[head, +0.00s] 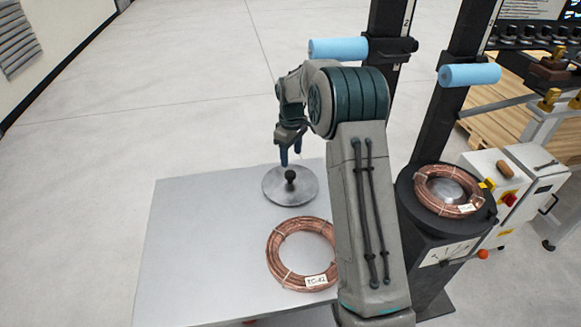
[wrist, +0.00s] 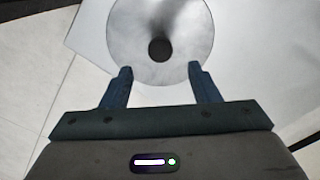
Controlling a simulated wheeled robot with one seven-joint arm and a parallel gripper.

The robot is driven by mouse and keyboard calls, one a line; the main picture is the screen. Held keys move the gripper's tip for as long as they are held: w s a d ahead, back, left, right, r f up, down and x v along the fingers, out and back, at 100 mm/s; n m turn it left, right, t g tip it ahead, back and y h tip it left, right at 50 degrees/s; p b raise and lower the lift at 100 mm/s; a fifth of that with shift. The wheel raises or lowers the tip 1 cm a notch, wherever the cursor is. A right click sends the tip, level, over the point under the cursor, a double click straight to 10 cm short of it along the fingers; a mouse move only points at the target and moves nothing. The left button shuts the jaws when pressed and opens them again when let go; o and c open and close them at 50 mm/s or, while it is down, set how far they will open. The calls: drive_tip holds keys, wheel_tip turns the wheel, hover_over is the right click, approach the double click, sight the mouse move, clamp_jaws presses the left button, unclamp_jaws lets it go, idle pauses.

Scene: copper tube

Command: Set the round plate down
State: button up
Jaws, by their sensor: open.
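The round plate (head: 275,187) is a grey metal disc with a black knob (head: 291,176) at its middle. It lies flat on the grey table, near the far edge. In the wrist view the plate (wrist: 185,30) fills the top middle, with its knob (wrist: 160,50) just beyond the fingertips. My gripper (head: 291,160) is above the plate, close to the knob. Its two blue fingers (wrist: 161,72) are apart with nothing between them. The exact gap between fingers and knob is hard to tell.
A copper coil (head: 280,270) with a white tag lies on the table (head: 190,250) in front of the plate. Another coil (head: 428,199) sits on a round black stand at the right. The table's left side is clear. Dark posts with blue rollers (head: 338,48) stand behind my arm.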

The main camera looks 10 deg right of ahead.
drive_tip(key=s+r+m+t, duration=0.1)
drive_tip(key=s+r+m, duration=0.3)
drive_tip(key=s+r, duration=1.15)
drive_tip(key=s+f+m+t, duration=0.2)
drive_tip(key=s+m, duration=0.3)
drive_tip(key=s, duration=1.6)
drive_tip(key=shift+a+f, duration=0.15)
drive_tip(key=shift+f, duration=0.45)
drive_tip(key=shift+w, duration=0.1)
drive_tip(key=shift+c, duration=0.2)
